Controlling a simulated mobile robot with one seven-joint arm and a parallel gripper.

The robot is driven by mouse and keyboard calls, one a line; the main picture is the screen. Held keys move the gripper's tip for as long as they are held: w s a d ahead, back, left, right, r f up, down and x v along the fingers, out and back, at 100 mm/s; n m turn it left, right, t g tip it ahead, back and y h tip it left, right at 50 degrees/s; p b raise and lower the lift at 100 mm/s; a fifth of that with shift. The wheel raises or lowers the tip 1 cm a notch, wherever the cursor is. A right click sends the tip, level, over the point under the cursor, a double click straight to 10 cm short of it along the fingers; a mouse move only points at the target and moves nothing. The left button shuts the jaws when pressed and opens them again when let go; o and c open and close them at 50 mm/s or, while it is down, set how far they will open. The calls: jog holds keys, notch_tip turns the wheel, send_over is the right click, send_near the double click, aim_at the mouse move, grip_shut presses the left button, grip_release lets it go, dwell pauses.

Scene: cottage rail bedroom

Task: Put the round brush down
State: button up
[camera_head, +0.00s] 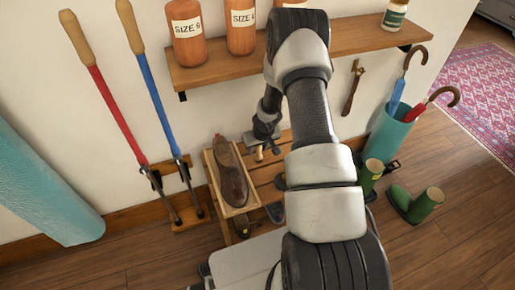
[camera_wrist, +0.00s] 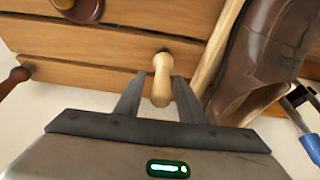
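The round brush appears to be the small item with a pale wooden handle (camera_wrist: 161,82) standing up between my fingers in the wrist view. Its head is hidden or too small to make out. In the head view the pale handle (camera_head: 259,154) shows just below my gripper (camera_head: 263,143), over the slatted wooden bench. My gripper (camera_wrist: 159,88) has its two fingers on either side of the handle. A narrow gap shows at the left finger; contact at the right finger is unclear.
A brown shoe (camera_head: 230,175) on a wooden stand lies just left of my gripper. The slatted bench (camera_wrist: 110,45) is beneath it. A wall shelf (camera_head: 345,38) with bottles is above.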

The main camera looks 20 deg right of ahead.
jog(key=p+v, duration=0.3)
jog(key=v, duration=0.9)
jog(key=shift+p, duration=0.35)
jog(key=shift+r, duration=0.1)
